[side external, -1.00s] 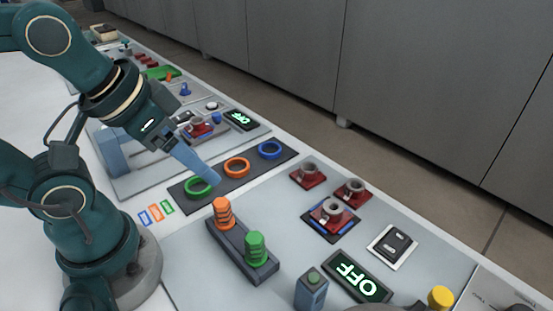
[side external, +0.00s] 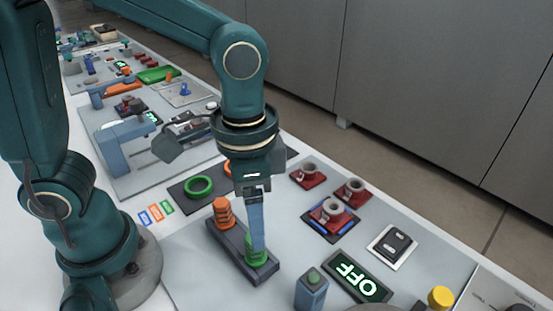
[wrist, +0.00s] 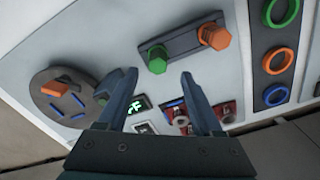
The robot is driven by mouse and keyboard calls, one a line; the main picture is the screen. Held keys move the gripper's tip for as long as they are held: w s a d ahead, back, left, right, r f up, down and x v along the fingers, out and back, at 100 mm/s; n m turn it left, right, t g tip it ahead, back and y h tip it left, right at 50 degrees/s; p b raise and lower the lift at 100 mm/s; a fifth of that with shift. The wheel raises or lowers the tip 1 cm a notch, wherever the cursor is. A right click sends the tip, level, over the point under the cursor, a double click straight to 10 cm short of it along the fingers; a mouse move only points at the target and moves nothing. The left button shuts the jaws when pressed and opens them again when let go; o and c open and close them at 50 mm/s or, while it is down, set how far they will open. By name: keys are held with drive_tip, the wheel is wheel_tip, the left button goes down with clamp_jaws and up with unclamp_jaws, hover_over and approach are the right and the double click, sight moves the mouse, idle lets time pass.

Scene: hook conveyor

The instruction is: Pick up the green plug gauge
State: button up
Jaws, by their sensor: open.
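The green plug gauge (side external: 262,252) stands upright in the near end of a dark grey holder (side external: 228,244), beside an orange plug gauge (side external: 223,212). My gripper (side external: 256,240) points down over the green plug gauge and hides part of it in the side view. In the wrist view my gripper (wrist: 160,78) is open and empty, and the green plug gauge (wrist: 157,62) shows just beyond the fingertips, roughly centred between them. The orange plug gauge (wrist: 215,36) is to its right there. I cannot tell whether a finger touches the green plug gauge.
A dark strip with a green ring (side external: 198,186) lies behind the holder. Red blocks with grey cups, one of them (side external: 334,213), stand to the right. An OFF display (side external: 357,276) and a grey-blue button box (side external: 311,288) are at the front right.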

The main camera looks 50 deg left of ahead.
drive_tip(key=shift+s+d+f, duration=0.1)
drive_tip(key=shift+s+f, duration=0.1)
drive_tip(key=shift+f, duration=2.5)
drive_tip(key=shift+c, duration=0.3)
clamp_jaws()
